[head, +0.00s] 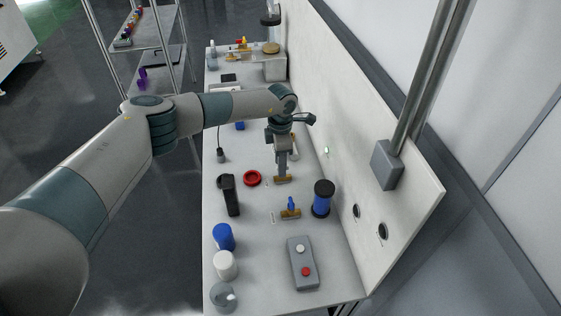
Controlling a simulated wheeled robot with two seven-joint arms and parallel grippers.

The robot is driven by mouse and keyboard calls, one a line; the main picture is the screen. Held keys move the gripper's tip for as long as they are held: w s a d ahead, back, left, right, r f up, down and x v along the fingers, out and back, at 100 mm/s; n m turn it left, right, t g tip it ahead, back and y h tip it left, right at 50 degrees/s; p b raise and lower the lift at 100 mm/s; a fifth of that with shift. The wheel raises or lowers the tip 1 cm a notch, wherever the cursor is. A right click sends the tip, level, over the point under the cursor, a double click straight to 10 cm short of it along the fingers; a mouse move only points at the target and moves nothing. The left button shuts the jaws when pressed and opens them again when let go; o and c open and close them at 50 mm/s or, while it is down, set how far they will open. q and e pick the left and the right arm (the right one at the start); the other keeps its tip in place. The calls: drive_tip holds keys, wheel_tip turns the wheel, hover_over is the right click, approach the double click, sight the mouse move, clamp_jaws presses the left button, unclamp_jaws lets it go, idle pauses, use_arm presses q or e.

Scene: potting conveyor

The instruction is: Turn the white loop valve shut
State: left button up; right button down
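My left gripper (282,173) points down over a brass valve body (283,180) on the bench, near the panel's foot. The fingers look close together and cover the spot where that valve's handle would be. I cannot make out a white loop handle there, or whether the fingers hold anything. A second brass valve (290,213) with a blue handle stands nearer to me. My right gripper is not in view.
Around the gripper on the grey bench (255,240) are a red ring (252,178), a black upright object (230,195) and a blue-black spool (322,198). Nearer are a button box (302,263), a blue cylinder (222,237) and a white one (226,265). A white panel (350,130) rises on the right.

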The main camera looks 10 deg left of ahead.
use_arm(q)
clamp_jaws()
